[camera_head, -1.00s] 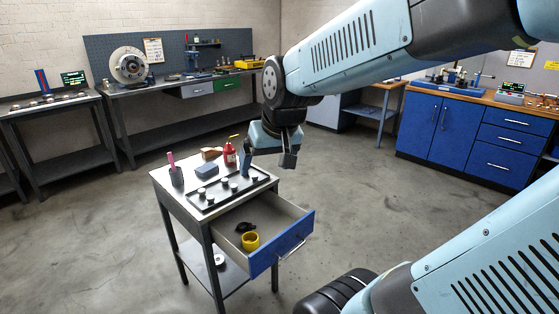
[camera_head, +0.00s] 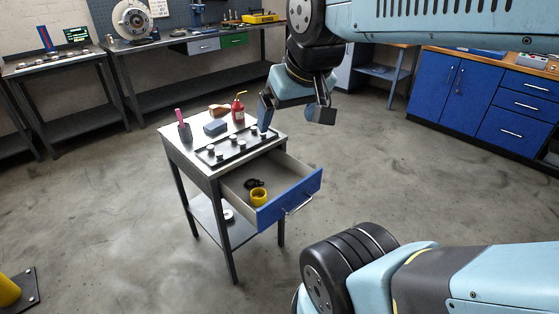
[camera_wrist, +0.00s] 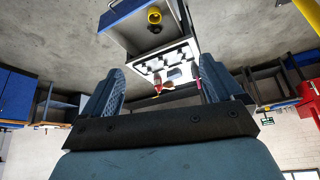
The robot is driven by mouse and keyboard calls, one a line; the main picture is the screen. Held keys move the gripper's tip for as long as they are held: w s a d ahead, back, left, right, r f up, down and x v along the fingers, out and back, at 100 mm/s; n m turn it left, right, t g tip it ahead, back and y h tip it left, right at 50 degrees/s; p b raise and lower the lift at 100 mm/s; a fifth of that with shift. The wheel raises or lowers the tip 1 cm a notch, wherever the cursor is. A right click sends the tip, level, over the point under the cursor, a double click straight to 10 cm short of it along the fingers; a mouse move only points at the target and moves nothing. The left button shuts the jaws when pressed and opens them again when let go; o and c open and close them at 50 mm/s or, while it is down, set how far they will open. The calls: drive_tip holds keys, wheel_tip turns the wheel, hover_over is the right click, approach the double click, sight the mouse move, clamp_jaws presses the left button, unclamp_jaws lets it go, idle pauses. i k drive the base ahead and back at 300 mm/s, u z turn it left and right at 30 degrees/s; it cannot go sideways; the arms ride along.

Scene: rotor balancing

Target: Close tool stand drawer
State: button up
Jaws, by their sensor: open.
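The tool stand (camera_head: 188,159) is a small grey metal table with a lower shelf. Its drawer, with a blue front (camera_head: 290,199) and a silver handle (camera_head: 299,206), is pulled open toward the lower right. A yellow roll (camera_head: 259,197) and a black item (camera_head: 255,184) lie in the drawer. My gripper (camera_head: 294,119) is open and empty, above and behind the open drawer, near the stand's right edge, and apart from the handle. In the wrist view, the drawer (camera_wrist: 140,27) shows beyond my open fingers (camera_wrist: 157,88).
On the stand top are a tray with several weights (camera_head: 238,147), a red bottle (camera_head: 238,109), a blue-grey block (camera_head: 215,127) and a cup with a pink tool (camera_head: 184,131). Blue cabinets (camera_head: 484,97) stand at the right, workbenches at the back.

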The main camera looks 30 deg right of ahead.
sight(289, 183)
drive_tip(key=z, duration=0.4)
drive_tip(key=k, duration=1.35)
drive_tip(key=u, duration=0.4)
drive_tip(key=i, duration=1)
drive_tip(key=z, duration=0.05)
